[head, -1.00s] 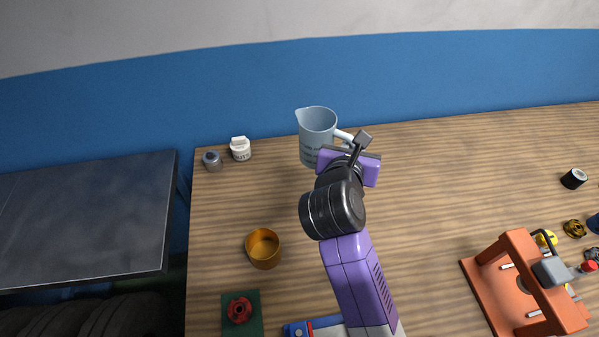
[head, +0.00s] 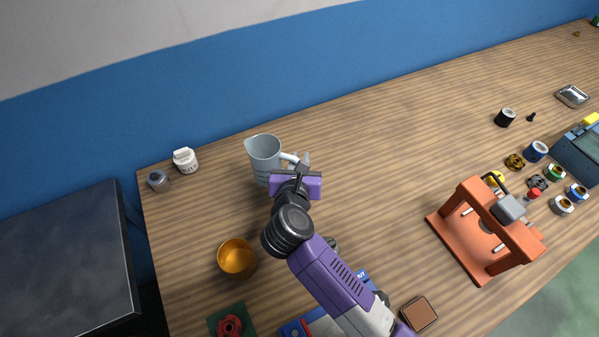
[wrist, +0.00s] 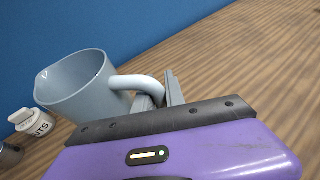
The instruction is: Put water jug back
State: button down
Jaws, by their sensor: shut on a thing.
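The water jug (head: 264,158) is a pale blue-grey measuring jug with a spout and a white handle, near the back of the wooden workbench. My gripper (head: 303,163) is at its right side, shut on the handle. In the wrist view the jug (wrist: 82,88) looks slightly tilted, with its handle running to the fingers of my gripper (wrist: 160,95). The jug looks empty inside. Its base is partly hidden, and I cannot tell whether it touches the bench.
A white bottle (head: 185,160) and a grey cap-like part (head: 157,180) stand left of the jug. An orange cup (head: 236,258) is in front. An orange press (head: 487,230) and several small parts are at right. The bench between jug and press is clear.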

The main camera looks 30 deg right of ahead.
jog(key=shift+f, duration=2.9)
jog(key=shift+f, duration=0.1)
jog(key=c, duration=1.4)
grip_release()
jog(key=b+v, duration=0.1)
jog(key=v, duration=1.1)
jog(key=shift+b, duration=0.3)
